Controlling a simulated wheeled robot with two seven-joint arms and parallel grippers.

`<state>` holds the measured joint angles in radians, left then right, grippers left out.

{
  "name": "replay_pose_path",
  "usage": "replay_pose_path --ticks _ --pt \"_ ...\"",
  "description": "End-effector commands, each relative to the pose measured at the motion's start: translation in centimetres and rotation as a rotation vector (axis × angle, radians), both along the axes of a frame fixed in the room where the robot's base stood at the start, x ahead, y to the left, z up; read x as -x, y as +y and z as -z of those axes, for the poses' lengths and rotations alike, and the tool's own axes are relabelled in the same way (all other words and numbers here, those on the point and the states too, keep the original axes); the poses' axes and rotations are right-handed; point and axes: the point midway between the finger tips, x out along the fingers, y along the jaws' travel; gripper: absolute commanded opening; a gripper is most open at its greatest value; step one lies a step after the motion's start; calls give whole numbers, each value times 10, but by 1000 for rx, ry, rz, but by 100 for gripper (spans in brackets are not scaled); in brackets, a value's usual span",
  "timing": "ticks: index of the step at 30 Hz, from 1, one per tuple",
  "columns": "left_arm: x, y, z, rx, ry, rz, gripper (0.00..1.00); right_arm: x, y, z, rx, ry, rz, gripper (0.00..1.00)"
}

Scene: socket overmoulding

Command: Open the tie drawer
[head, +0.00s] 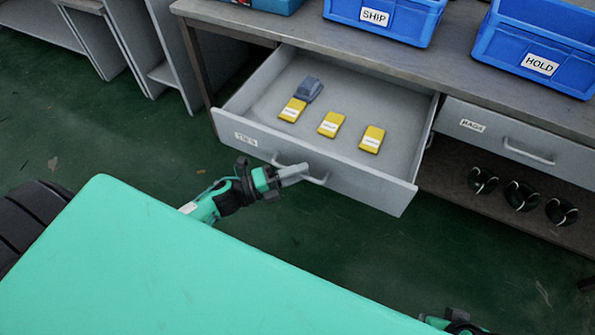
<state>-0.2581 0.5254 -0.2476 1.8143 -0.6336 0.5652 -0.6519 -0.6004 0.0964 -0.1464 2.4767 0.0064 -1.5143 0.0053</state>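The tie drawer (330,172), a grey drawer with a "TIES" label (245,139), stands pulled well out from under the bench. Its bar handle (318,181) is on the front face. My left gripper (292,174) is at the handle, its fingers overlapping the handle's left part. I cannot tell whether they are closed around the bar. Inside the drawer lie several yellow packs with white labels (331,124) and a blue-grey item (308,89). Of my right arm, only a dark and green piece shows at the bottom edge; its fingers are not visible.
Blue bins labelled "SHIP" (372,18) and "HOLD" (540,64) stand on the grey bench (430,65). A "RAGS" drawer (508,142) to the right is shut. Several dark round items (521,195) lie on the shelf below it.

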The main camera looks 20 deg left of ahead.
Motion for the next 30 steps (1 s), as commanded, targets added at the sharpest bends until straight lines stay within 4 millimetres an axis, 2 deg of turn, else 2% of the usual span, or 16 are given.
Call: replay_pose_path --ticks 11,16,24,30 --pt "4 4 1 0 0 1 32 0 0 0 0 -1 -1 36" --pt "22 23 5 -1 3 0 32 0 0 0 0 -1 -1 36" --pt "61 65 13 -2 4 0 32 -1 1 -2 -6 -20 -3 36" --pt "82 89 17 -1 2 -1 32 -1 3 -1 -10 -27 -5 36"
